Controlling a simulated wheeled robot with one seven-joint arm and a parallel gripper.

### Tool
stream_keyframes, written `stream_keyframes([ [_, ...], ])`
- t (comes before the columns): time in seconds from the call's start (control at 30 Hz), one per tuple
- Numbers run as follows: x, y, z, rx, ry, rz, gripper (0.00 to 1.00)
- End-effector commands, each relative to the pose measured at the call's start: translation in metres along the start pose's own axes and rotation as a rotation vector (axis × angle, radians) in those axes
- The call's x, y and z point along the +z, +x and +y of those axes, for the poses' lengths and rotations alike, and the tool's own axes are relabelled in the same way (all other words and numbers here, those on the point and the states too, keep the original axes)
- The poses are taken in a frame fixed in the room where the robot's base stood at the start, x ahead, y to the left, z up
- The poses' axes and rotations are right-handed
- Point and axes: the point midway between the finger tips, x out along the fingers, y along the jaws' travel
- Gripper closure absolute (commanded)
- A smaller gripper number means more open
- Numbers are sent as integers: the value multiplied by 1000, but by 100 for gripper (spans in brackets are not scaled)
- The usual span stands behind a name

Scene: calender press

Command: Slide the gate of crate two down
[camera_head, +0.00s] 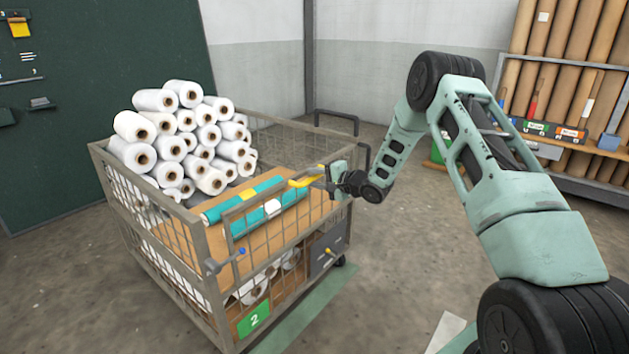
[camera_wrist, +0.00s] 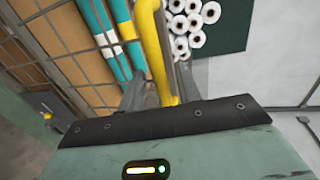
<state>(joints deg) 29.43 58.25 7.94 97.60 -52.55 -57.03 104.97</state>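Crate two (camera_head: 217,305) is a wire-mesh crate on casters with a green plate marked 2 (camera_head: 253,320) low on its front. Its mesh gate (camera_head: 272,222) stands upright at the front, its top edge above the front rim. A yellow handle (camera_head: 303,181) is near the gate's upper right end. My gripper (camera_head: 322,179) is at this handle. In the wrist view the yellow handle (camera_wrist: 154,45) runs between my two fingers (camera_wrist: 162,92), close to the right finger. A gap seems to show on the left, so the gripper looks open around it.
Teal rolls (camera_head: 245,200) lie on a brown board in the crate, behind the gate. White rolls (camera_head: 185,140) are piled at its back left. A grey box with a yellow knob (camera_head: 328,252) is on the front right. Shelves with brown tubes (camera_head: 556,90) stand at the right.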

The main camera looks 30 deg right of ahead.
Motion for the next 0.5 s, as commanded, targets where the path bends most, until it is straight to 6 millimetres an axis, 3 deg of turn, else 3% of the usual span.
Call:
stream_keyframes([
  [0.4,0,10,0,-1,0,0,67],
  [0.43,0,10,0,-1,0,1,69],
  [0.5,0,10,0,-1,0,1,89],
])
